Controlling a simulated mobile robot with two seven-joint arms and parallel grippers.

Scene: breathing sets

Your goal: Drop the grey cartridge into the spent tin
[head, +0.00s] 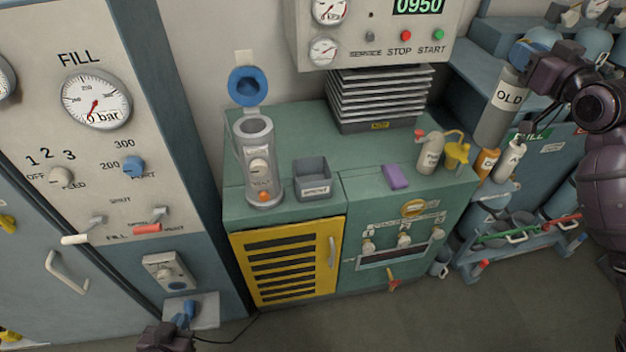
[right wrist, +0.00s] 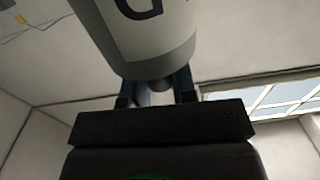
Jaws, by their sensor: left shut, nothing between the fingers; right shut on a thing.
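The grey cartridge (head: 505,100), marked OLD, is held upright in the air at the upper right of the head view. My right gripper (head: 524,52) is shut on its upper part. In the right wrist view the cartridge (right wrist: 150,40) sits between the blue fingers of the gripper (right wrist: 156,88). The spent tin (head: 312,184) is a small open grey box with a label, on the green cabinet top, well left of the cartridge. My left gripper (head: 183,315) is shut and empty at the bottom edge, low before the blue cabinet.
A grey canister housing (head: 259,165) stands left of the tin, its blue cap (head: 248,87) raised behind. A purple block (head: 395,177), a pale bottle (head: 430,155) and a yellow part (head: 457,155) sit to the right. A finned stack (head: 380,98) rises behind.

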